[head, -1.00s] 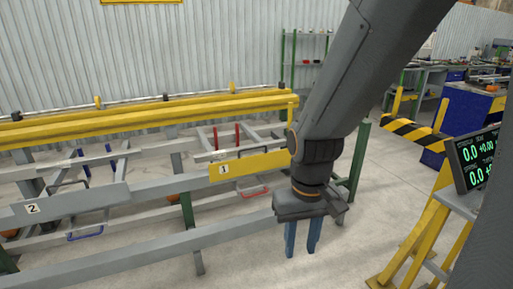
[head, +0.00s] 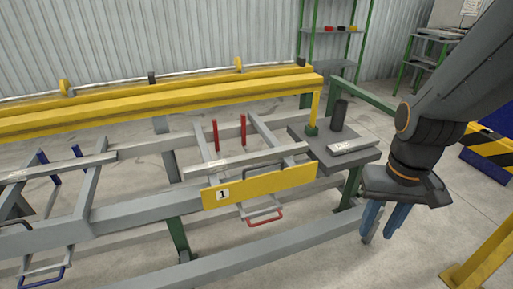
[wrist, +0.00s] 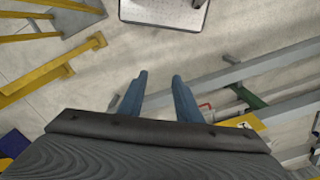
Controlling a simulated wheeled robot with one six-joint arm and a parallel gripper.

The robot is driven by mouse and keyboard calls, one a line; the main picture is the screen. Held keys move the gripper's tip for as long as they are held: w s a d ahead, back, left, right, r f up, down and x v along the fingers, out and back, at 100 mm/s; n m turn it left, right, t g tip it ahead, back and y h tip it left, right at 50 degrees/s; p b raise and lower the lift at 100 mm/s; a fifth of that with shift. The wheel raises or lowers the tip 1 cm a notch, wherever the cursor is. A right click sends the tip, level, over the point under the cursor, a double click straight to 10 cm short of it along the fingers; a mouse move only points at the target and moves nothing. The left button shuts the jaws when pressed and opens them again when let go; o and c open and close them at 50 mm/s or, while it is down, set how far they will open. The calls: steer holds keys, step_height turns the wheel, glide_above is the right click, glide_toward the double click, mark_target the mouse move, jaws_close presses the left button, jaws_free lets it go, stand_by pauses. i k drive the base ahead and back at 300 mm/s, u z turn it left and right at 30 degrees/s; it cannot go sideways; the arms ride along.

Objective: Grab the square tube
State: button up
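A short pale grey bar with square-looking sides (head: 353,146) lies on a dark grey plate (head: 325,158) at the right end of the yellow beam. A longer grey bar with a label (head: 255,158) lies across the supports with red posts. I cannot tell for certain which of them is the square tube. My gripper (head: 377,238) hangs to the right of the rack and in front of the plate, apart from both bars. Its blue fingers are spread with nothing between them; they also show in the wrist view (wrist: 160,76), over bare floor.
A dark upright cylinder (head: 339,115) stands beside the short bar. The yellow sign marked 1 (head: 258,185) and a red handle (head: 263,217) are left of my gripper. A yellow stand (head: 482,250) is at the lower right. The floor under the gripper is clear.

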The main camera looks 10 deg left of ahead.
mark_target(237, 161)
steer(key=u, duration=0.4)
steer(key=i, duration=1.2)
steer(key=u, duration=0.6)
